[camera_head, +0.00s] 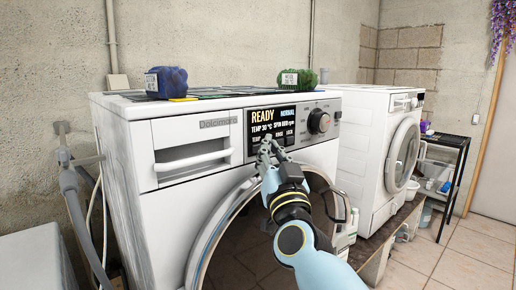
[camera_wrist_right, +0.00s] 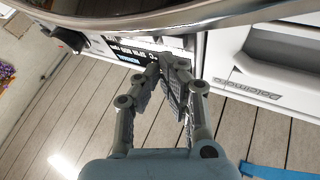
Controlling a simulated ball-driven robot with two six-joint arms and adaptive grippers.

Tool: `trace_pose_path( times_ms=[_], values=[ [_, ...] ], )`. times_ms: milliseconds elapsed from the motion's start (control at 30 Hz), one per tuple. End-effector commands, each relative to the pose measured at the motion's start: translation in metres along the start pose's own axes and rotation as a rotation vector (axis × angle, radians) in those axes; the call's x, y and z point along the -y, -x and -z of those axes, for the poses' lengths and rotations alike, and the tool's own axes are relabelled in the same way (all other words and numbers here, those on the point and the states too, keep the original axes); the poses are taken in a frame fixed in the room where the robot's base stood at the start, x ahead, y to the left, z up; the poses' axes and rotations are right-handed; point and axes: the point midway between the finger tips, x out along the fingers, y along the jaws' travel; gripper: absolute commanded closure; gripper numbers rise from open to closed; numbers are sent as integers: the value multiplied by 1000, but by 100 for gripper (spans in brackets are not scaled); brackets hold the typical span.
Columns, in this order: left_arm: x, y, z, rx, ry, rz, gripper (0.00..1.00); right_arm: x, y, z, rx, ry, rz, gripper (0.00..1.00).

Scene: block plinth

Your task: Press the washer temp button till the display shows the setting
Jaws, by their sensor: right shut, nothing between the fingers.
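The white washer (camera_head: 170,215) stands in front of me, its front facing right of centre. Its dark display (camera_head: 272,122) reads READY, NORMAL, TEMP 30 °C and SPIN 800 rpm. Below the display is a row of small buttons; RINSE and LOCK labels show, and the left part of the row is hidden behind my right gripper (camera_head: 267,146). That gripper is shut and empty, its fingertips at the display's lower left edge. I cannot tell whether they touch a button. In the wrist view its fingertips (camera_wrist_right: 168,64) lie beside the panel (camera_wrist_right: 130,60). My left gripper is not in view.
A round knob (camera_head: 319,121) sits right of the display, and a drawer handle (camera_head: 194,161) to the left. A blue bundle (camera_head: 166,82) and a green bundle (camera_head: 297,80) with tags lie on top. A second white machine (camera_head: 385,150) stands to the right.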

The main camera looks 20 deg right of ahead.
Motion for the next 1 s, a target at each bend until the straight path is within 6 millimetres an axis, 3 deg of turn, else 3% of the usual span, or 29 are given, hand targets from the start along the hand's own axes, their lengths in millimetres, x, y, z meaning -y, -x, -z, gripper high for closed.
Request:
trace_pose_path(
  times_ms=[167, 633, 1000],
  values=[
    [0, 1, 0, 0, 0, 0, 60, -1, 2, 1, 0, 0, 0, 100],
    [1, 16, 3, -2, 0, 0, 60, -20, 36, 20, 1, 1, 0, 100],
    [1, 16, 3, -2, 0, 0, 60, -21, 40, 22, -1, 0, 0, 100]
  ],
)
